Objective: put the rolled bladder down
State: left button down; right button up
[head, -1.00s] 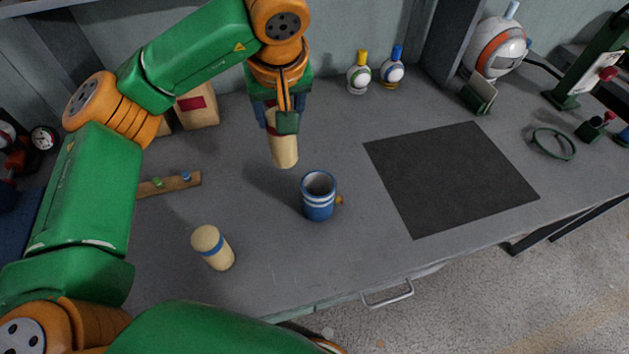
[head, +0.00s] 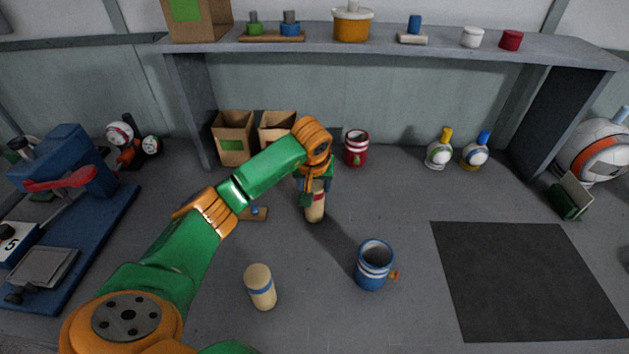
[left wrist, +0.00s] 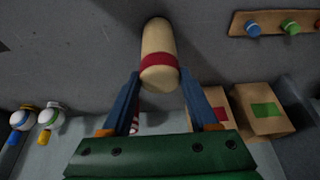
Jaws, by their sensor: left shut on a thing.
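A cream rolled bladder with a red band (head: 315,212) is held in my left gripper (head: 314,187), roughly upright. In the left wrist view the same bladder (left wrist: 158,50) sits between the two blue fingers of the gripper (left wrist: 163,98), which is shut on it. Its lower end is at or just above the grey bench; I cannot tell whether it touches. My right gripper is not in view.
A blue mug (head: 374,266) stands right of the rolls. A wooden peg strip (head: 257,214) lies left of my gripper, partly hidden. Paper bags (head: 234,138) and a red canister (head: 356,148) stand behind. A dark mat (head: 530,280) lies to the right. Bench between is clear.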

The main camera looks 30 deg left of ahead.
pick_arm(q)
jog(key=shift+f, duration=0.2)
jog(key=shift+c, duration=0.8)
grip_release()
jog(key=shift+r, duration=0.35)
jog(key=v, duration=1.1)
jog(key=shift+r, duration=0.4)
jog(key=shift+s+d, duration=0.1)
jog(key=shift+d, duration=0.05)
